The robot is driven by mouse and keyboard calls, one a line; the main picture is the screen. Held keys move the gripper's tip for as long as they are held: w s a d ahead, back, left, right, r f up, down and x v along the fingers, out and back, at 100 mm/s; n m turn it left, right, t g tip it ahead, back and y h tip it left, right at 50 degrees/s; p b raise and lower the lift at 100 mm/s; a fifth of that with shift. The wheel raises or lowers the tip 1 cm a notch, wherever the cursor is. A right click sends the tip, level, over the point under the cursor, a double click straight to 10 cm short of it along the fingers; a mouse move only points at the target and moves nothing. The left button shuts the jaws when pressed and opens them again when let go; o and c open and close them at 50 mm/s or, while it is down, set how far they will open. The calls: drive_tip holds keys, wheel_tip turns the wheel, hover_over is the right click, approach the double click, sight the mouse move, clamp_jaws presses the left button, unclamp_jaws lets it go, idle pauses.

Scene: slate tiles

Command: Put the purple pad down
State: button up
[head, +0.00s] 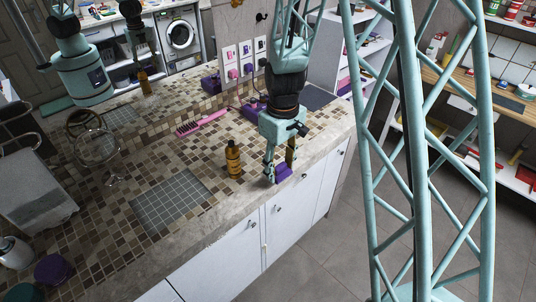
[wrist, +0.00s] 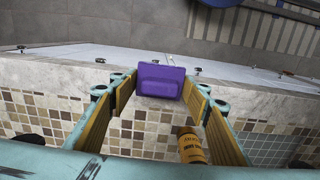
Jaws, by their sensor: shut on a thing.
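My gripper (head: 280,168) points down at the front edge of the tiled counter, its fingers closed on the purple pad (head: 283,175). In the wrist view the pad (wrist: 161,80) is a small purple block between the two yellow-lined fingertips. It is held over or at the pale stone edge strip (wrist: 60,73). I cannot tell whether it touches the counter.
An amber bottle (head: 233,158) stands close to the left of my gripper. A pink brush (head: 203,123) and a purple box (head: 254,111) lie farther back. A grey tiled mat (head: 170,203) and a round mirror (head: 97,147) are at left. The counter between the bottle and mat is bare.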

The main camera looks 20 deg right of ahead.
drive_tip(key=shift+w, duration=0.15)
drive_tip(key=w, duration=0.5)
drive_tip(key=w+f, duration=0.1)
drive_tip(key=w, duration=0.9)
drive_tip(key=shift+f, duration=0.2)
drive_tip(key=shift+w, duration=0.3)
drive_tip(key=shift+w+f, duration=0.1)
drive_tip(key=shift+f, duration=1.7)
drive_tip(key=shift+f, duration=0.2)
drive_tip(key=o, duration=0.9)
drive_tip(key=shift+r, duration=0.2)
